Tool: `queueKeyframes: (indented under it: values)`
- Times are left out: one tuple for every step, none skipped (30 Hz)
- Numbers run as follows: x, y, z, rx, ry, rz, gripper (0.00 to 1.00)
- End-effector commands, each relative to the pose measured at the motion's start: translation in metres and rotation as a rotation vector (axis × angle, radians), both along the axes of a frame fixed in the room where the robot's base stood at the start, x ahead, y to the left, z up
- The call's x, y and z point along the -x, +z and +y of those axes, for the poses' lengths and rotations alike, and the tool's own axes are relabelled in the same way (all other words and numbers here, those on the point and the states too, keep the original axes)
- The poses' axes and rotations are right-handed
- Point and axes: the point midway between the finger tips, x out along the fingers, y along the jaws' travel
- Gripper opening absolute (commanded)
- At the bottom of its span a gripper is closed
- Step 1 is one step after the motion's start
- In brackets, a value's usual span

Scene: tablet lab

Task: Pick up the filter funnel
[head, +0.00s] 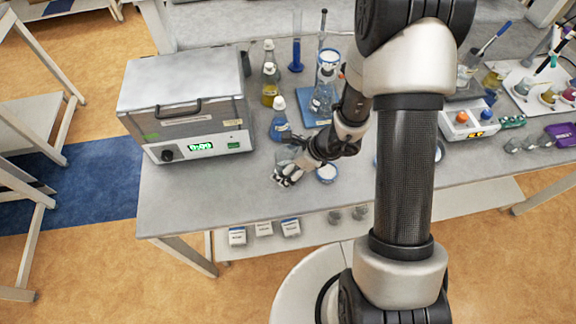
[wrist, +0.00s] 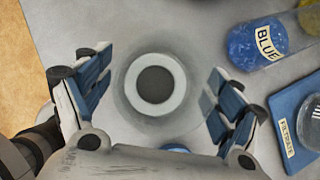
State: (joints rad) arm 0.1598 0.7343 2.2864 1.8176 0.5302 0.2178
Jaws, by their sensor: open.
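My gripper (head: 288,174) is low over the front of the bench, its jaws open. In the wrist view the open fingers (wrist: 155,84) stand on either side of a round, clear-edged piece (wrist: 154,109) with a pale ring and a dark centre. It looks like the filter funnel seen from above, but I cannot be certain. The fingers appear apart from it. In the head view a clear glass shape (head: 286,154) shows just behind my gripper, partly hidden by it.
A flask of blue liquid (head: 280,127) stands behind the gripper; its BLUE label shows in the wrist view (wrist: 264,42). A blue pad (wrist: 281,103) labelled FILTRATE lies beyond. A white dish (head: 327,174) is right of the gripper. A large heater box (head: 185,95) stands left.

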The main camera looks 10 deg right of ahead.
Motion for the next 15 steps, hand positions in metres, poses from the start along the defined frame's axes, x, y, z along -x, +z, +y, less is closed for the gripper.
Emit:
queueKeyframes:
  values:
    - [0.0000,0.0003,-0.0001,0.000,0.000,0.000,0.85]
    - [0.0000,0.0004,-0.0002,0.000,0.000,0.000,0.84]
    - [0.0000,0.0004,-0.0002,0.000,0.000,0.000,0.81]
    - [0.0000,0.0004,-0.0002,0.000,0.000,0.000,0.79]
    - [0.0000,0.0004,-0.0002,0.000,0.000,0.000,0.77]
    - [0.0000,0.0004,-0.0002,0.000,0.000,0.000,0.75]
    - [0.0000,0.0004,-0.0002,0.000,0.000,0.000,0.73]
    - [0.0000,0.0004,-0.0002,0.000,0.000,0.000,0.71]
    - [0.0001,0.0004,-0.0001,0.000,0.000,0.000,0.68]
    - [0.0001,0.0004,-0.0001,0.000,0.000,0.000,0.66]
    - [0.0001,0.0005,-0.0002,0.000,0.000,0.000,0.64]
    - [0.0001,0.0005,-0.0002,0.000,0.000,0.000,0.61]
    - [0.0000,0.0005,-0.0002,0.000,0.000,0.000,0.59]
    - [0.0001,0.0005,-0.0002,0.000,0.000,0.000,0.57]
    - [0.0001,0.0005,-0.0002,0.000,0.000,0.000,0.55]
